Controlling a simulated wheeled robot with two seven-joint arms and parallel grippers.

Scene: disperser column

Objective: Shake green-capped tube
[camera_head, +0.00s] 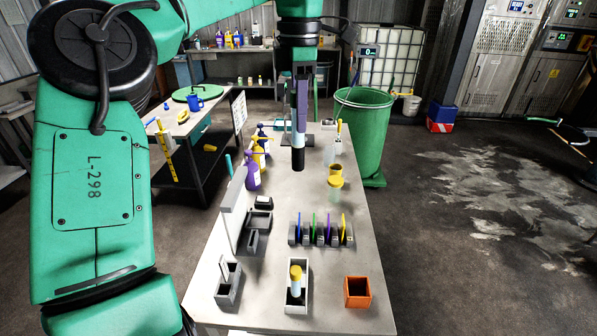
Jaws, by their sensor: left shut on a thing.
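My left gripper (299,118) hangs fingers down over the far middle of the grey table (285,205). It is shut on a narrow tube-like thing (298,140), pale blue with a dark lower end, held upright and seemingly above the table. The fingers hide its upper part, and I cannot make out a green cap. A tube with a yellow cap (296,272) stands in a white holder (289,302) at the near edge. My right gripper is out of view.
On the table are a rack with coloured dividers (320,232), an orange box (357,291), grey holders (229,290), a yellow-lidded jar (335,187) and purple bottles (252,175). A green bin (361,130) stands behind right. The right floor is mostly clear.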

